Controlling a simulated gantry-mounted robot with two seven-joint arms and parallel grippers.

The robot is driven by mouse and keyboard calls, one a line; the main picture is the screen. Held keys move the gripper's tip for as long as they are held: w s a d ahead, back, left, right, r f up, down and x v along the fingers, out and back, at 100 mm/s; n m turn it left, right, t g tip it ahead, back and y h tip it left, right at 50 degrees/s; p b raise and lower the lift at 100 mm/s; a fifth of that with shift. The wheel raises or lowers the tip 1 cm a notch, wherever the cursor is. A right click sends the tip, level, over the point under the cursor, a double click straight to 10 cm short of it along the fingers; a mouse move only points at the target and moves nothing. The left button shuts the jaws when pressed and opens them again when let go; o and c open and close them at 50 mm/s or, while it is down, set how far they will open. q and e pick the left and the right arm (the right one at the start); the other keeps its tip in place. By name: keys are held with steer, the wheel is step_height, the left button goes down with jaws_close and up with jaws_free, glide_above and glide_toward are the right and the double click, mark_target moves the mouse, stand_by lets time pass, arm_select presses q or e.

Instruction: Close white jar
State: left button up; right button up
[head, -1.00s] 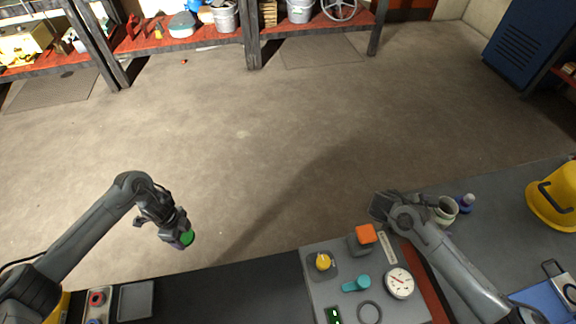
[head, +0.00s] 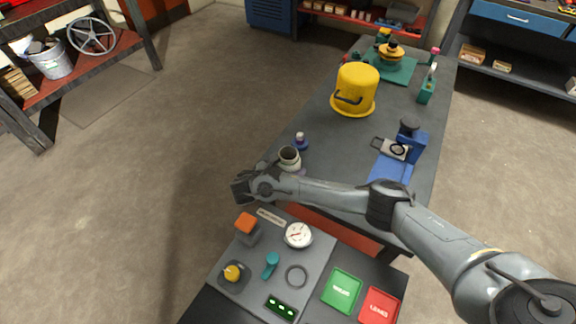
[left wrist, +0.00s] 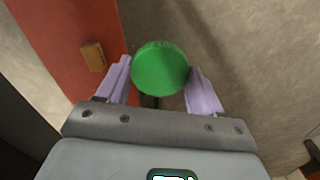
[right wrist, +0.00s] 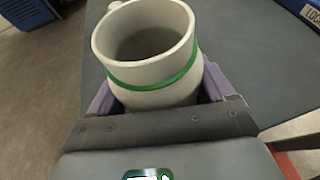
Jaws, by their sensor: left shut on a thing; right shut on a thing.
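The white jar (head: 289,158) is cream-white and stands upright near the left edge of the bench in the head view. In the right wrist view the jar (right wrist: 148,40) has a green band and its mouth is open and empty-looking. My right gripper (right wrist: 160,90) is shut on the jar's body, fingers on both sides. I cannot tell whether the jar touches the bench. My left gripper (left wrist: 160,75) is shut on a round green lid (left wrist: 160,66), held between its pale purple fingers. The left gripper and lid are outside the head view.
A yellow bucket-like housing (head: 355,90) and a blue press (head: 405,150) stand farther back. A control panel (head: 255,275) with knobs and a gauge lies in front.

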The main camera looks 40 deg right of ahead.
mark_target(283, 161)
arm_select(q)
steer(key=shift+r+p, duration=0.3)
arm_select(e)
steer(key=shift+r, duration=0.8)
arm_select(q)
steer(key=shift+r+p, duration=0.8)
arm_select(e)
step_height(283, 161, up, 3)
steer(key=shift+f, duration=0.15)
arm_select(q)
step_height(283, 161, up, 4)
steer(key=p, duration=0.3)
steer(key=shift+f+p, duration=0.1)
steer(key=shift+p, duration=0.3)
arm_select(e)
steer(key=s+d+r, duration=0.5)
steer(key=d+r, duration=0.1)
steer(key=d, duration=0.4)
steer(key=shift+s+d+r, duration=0.15)
steer(key=shift+s+r, duration=0.2)
